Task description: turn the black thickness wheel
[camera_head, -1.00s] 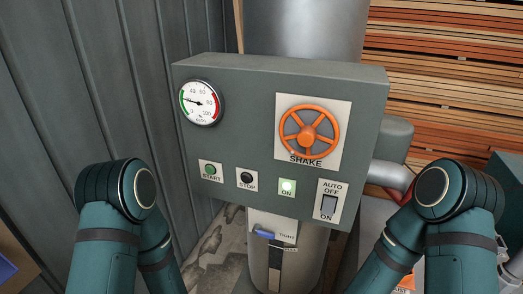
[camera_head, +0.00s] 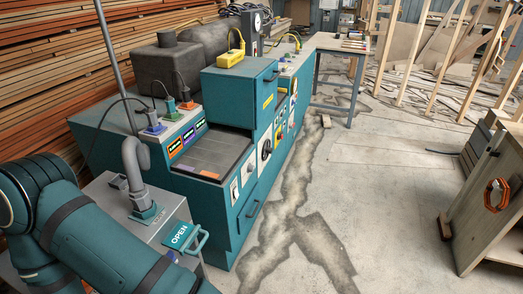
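A teal woodworking machine (camera_head: 224,223) stands left of centre. On its side facing the aisle is a small round black wheel (camera_head: 266,149) on a pale plate, partly turned away from me. It looks like the black thickness wheel, but its label is too small to read. My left arm shows large at the lower left, well short of the wheel, and its gripper is out of the picture. My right arm and gripper are not in view.
A grey box with a teal OPEN handle (camera_head: 180,237) and a grey pipe (camera_head: 135,167) stand at the near left. A yellow pendant (camera_head: 230,58) lies on the machine. The concrete floor (camera_head: 370,190) to the right is clear up to a wooden cabinet (camera_head: 490,205).

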